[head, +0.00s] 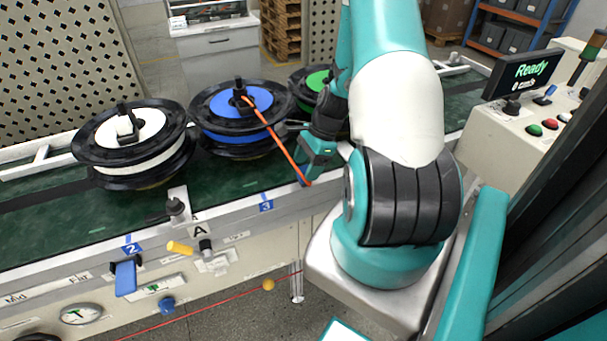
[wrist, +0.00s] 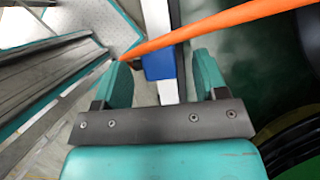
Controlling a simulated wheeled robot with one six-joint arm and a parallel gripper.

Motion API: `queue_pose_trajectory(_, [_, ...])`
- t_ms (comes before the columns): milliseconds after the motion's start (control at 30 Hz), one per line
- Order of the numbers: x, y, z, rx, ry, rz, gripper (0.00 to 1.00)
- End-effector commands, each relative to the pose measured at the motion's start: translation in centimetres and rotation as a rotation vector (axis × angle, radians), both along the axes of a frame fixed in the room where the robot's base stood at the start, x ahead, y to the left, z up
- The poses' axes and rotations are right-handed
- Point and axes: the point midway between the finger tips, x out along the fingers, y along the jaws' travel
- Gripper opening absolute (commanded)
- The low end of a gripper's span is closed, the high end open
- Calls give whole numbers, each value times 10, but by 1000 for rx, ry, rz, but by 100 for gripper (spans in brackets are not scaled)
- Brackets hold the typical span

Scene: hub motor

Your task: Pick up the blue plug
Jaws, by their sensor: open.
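An orange cable (head: 272,136) runs from the hub of the blue-topped reel (head: 228,105) down to the conveyor's front rail. My gripper (head: 306,176) is at the cable's lower end, above the rail, pointing down. A small blue patch there could be the plug or part of my gripper; I cannot tell. In the wrist view, my gripper (wrist: 162,60) is open, with nothing held between its teal fingers. The cable (wrist: 215,23) crosses just beyond the fingertips, and its far end is at the left fingertip. A blue block or label (wrist: 158,64) shows between the fingers.
A white-topped reel (head: 130,133) and a green-topped reel (head: 317,80) stand on the green conveyor (head: 60,233). A blue flap (head: 125,279) and yellow handle (head: 180,248) stick out of the front panel. The control box (head: 527,118) stands right of my arm.

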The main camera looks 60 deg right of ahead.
Motion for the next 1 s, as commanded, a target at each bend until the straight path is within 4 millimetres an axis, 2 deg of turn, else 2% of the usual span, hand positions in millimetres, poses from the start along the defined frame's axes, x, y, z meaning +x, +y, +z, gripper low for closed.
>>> queue_pose_trajectory(133, [4, 7, -17, 1, 2, 1, 66])
queue_pose_trajectory(400, [5, 8, -22, -1, 0, 0, 66])
queue_pose_trajectory(433, [5, 8, -22, -1, 0, 0, 64])
queue_pose_trajectory(600, [5, 8, -22, -1, 0, 0, 25])
queue_pose_trajectory(667, [5, 8, -22, -1, 0, 0, 12])
queue_pose_trajectory(1000, [5, 7, -19, -2, -1, 0, 12])
